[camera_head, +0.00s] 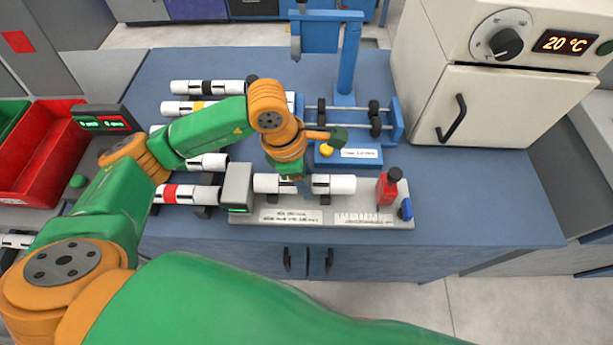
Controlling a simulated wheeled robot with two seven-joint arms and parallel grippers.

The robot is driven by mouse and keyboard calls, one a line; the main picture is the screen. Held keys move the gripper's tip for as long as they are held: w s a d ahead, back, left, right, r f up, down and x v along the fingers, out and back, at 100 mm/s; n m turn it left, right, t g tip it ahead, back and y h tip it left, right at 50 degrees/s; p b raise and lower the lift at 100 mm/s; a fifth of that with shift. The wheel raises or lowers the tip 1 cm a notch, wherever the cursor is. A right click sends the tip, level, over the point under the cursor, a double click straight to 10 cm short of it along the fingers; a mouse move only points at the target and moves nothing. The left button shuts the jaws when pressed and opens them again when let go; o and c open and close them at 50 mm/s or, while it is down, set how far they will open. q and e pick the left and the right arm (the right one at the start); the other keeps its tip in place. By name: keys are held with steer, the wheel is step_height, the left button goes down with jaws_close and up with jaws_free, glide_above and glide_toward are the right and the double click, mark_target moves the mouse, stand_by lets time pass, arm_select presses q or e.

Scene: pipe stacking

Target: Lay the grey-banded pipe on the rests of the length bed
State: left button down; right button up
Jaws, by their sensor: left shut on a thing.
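My left gripper (304,187) is shut around the middle of a white pipe (336,184). The pipe runs left to right over the length bed (367,219), a light grey plate at the table's front edge. Its left end is close to the grey block (237,187) of the bed. My right gripper is not in view.
Several white banded pipes lie at the left, including one with a red band (187,194) and one with a black band (207,87). A red clamp (387,189) stands at the bed's right end. A blue roller stand (347,75) is behind. The table's right side is clear beside the oven (490,108).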

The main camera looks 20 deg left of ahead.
arm_select(q)
steer(key=shift+f+b, duration=0.4)
steer(key=shift+b, duration=0.05)
steer(key=shift+c, duration=1.4)
jaws_free()
steer(key=v, duration=0.7)
steer(key=shift+r+b, duration=0.1)
steer(key=shift+b, duration=0.25)
